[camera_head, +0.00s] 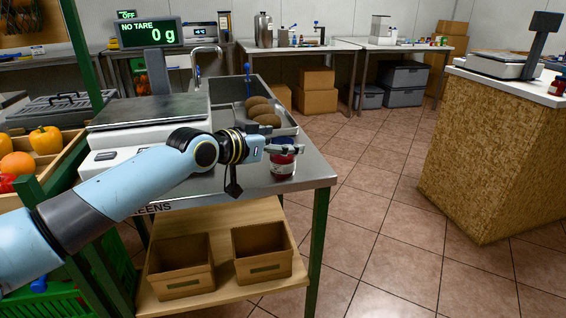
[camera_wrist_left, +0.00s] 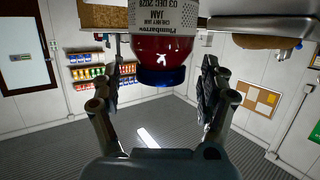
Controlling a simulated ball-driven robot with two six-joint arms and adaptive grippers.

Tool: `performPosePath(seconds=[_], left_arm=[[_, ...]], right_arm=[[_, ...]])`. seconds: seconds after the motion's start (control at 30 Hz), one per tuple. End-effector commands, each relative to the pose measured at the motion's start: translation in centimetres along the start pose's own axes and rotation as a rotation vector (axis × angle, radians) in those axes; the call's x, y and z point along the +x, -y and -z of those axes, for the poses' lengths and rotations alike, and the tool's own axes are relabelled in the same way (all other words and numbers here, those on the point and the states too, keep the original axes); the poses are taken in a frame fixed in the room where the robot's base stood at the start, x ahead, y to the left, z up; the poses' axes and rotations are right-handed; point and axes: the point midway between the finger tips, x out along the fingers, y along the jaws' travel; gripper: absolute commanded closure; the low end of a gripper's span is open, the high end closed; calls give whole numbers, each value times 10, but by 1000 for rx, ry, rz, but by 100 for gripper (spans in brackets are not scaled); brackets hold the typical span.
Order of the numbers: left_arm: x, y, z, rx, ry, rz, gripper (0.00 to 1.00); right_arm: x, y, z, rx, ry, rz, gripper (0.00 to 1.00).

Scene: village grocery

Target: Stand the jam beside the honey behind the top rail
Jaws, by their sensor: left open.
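The jam (camera_head: 283,168) is a jar of dark red jam with a white label and a dark blue lid. It stands upright near the right front corner of the steel table. My left gripper (camera_head: 283,148) is at the jar's lid height, its fingers hiding part of the jar's top. In the left wrist view the jam (camera_wrist_left: 165,48) appears upside down, with "JAM" on its label, between the two spread fingers of the left gripper (camera_wrist_left: 160,80). Gaps show on both sides of it. I cannot make out the honey or the top rail. My right gripper is not in view.
A metal tray (camera_head: 284,128) with several brown, round items lies behind the gripper. A scale (camera_head: 150,112) stands left of it. Wooden boxes (camera_head: 262,252) sit on the lower shelf. A chipboard counter (camera_head: 490,150) stands right, with open tiled floor between.

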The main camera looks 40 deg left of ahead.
Motion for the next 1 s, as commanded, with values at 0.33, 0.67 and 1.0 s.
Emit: performPosePath(seconds=[0.33, 0.67, 1.0], left_arm=[[13, 0, -1, 1, 1, 0, 23], [12, 0, -1, 1, 1, 0, 64], [12, 0, 0, 1, 0, 0, 100]], right_arm=[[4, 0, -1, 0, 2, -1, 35], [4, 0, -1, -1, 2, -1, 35], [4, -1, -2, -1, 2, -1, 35]])
